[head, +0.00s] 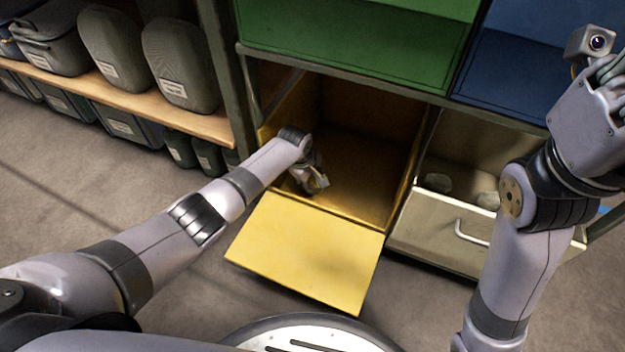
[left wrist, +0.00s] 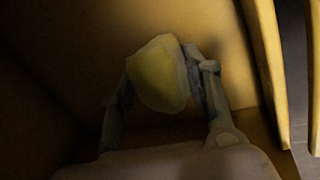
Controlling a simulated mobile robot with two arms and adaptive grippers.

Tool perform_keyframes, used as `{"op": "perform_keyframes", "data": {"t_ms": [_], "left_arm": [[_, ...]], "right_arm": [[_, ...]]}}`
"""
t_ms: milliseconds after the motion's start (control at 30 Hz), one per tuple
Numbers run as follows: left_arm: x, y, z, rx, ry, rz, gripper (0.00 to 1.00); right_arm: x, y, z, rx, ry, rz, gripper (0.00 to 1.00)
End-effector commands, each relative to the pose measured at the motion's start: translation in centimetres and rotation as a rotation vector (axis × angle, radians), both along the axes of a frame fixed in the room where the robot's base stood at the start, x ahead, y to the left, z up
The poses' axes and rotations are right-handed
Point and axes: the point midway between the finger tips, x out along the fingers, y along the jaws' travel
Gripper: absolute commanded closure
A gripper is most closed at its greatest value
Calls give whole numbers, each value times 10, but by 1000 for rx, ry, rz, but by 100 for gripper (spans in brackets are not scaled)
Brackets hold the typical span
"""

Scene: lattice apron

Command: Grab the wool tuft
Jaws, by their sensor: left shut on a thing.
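My left gripper (head: 316,183) reaches into the open yellow compartment (head: 365,165). In the left wrist view its two fingers (left wrist: 160,85) are shut on the wool tuft (left wrist: 158,74), a pale yellowish rounded lump held between them. The tuft is dim there, and whether it touches the compartment's inside cannot be told. In the head view the tuft is mostly hidden by the gripper and too small to make out. My right gripper (head: 611,78) is raised at the right edge, partly cut off, and its fingers are not clear.
The yellow flap (head: 310,250) hangs open in front. A beige drawer (head: 440,235) with a handle and grey lumps inside stands open to the right. Green (head: 350,40) and blue (head: 520,70) fronts lie above. A wooden shelf (head: 150,105) with grey cases is at left.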

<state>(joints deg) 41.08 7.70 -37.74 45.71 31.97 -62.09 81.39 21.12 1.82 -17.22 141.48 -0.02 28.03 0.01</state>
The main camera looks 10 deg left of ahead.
Motion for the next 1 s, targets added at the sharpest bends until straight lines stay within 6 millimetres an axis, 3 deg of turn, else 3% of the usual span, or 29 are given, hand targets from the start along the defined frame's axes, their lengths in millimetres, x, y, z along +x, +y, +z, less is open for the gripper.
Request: {"op": "perform_keyframes", "data": {"t_ms": [100, 467, 1000], "left_arm": [[0, 0, 0, 0, 1, 0, 73], [0, 0, 6, 0, 0, 0, 73], [0, 0, 86, 0, 1, -1, 73]], "right_arm": [[0, 0, 0, 0, 0, 0, 82], [0, 0, 4, 1, -2, 0, 82], [30, -5, -23, 13, 200, 10, 82]]}}
